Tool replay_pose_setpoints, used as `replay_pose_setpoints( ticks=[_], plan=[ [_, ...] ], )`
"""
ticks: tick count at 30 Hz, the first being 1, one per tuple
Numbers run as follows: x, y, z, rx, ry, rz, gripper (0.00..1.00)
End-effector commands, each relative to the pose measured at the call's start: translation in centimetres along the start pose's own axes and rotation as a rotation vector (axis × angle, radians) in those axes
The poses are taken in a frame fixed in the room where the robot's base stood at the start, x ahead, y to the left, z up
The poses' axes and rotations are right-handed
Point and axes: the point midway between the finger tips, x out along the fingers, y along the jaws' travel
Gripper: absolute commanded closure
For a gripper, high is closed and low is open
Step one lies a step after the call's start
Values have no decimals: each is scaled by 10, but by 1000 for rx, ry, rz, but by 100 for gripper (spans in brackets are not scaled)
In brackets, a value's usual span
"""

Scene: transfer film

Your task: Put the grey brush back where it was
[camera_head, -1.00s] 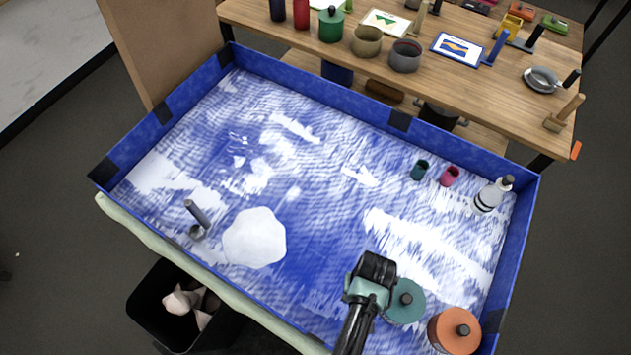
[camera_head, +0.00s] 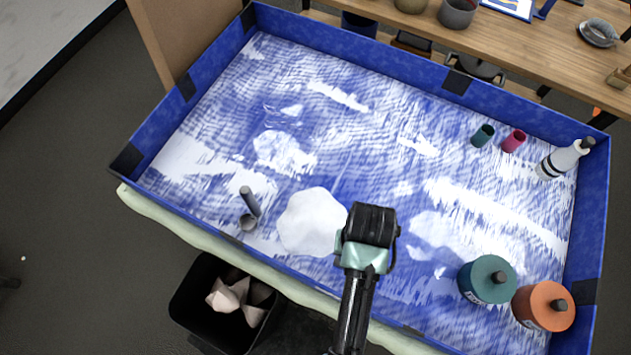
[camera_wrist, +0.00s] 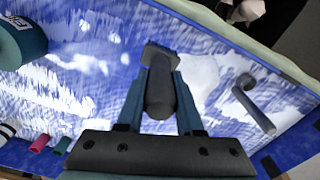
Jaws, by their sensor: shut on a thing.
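My gripper (camera_head: 370,226) is over the blue-and-white floor of the tray, just right of the white patch (camera_head: 308,222). In the wrist view, my gripper (camera_wrist: 160,72) is shut on the dark grey handle of the grey brush (camera_wrist: 160,95). The handle points towards the wrist, and the brush's wider head is at the far end. I cannot tell whether the head touches the tray floor. The head view hides the brush behind my gripper.
The tray has a raised blue rim (camera_head: 150,131). A grey handled tool (camera_head: 250,203) lies left. A black bin (camera_head: 190,300) is in front; a wooden table (camera_head: 540,60) is behind.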

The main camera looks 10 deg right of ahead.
Motion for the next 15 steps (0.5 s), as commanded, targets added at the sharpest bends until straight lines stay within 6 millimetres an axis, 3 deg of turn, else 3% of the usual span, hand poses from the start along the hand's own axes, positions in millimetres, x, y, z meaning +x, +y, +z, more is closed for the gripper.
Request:
replay_pose_setpoints(
  ticks=[5, 15],
  plan=[
    [2, 1, 1, 10, -2, 0, 100],
    [53, 1, 1, 8, -2, 0, 100]
  ],
)
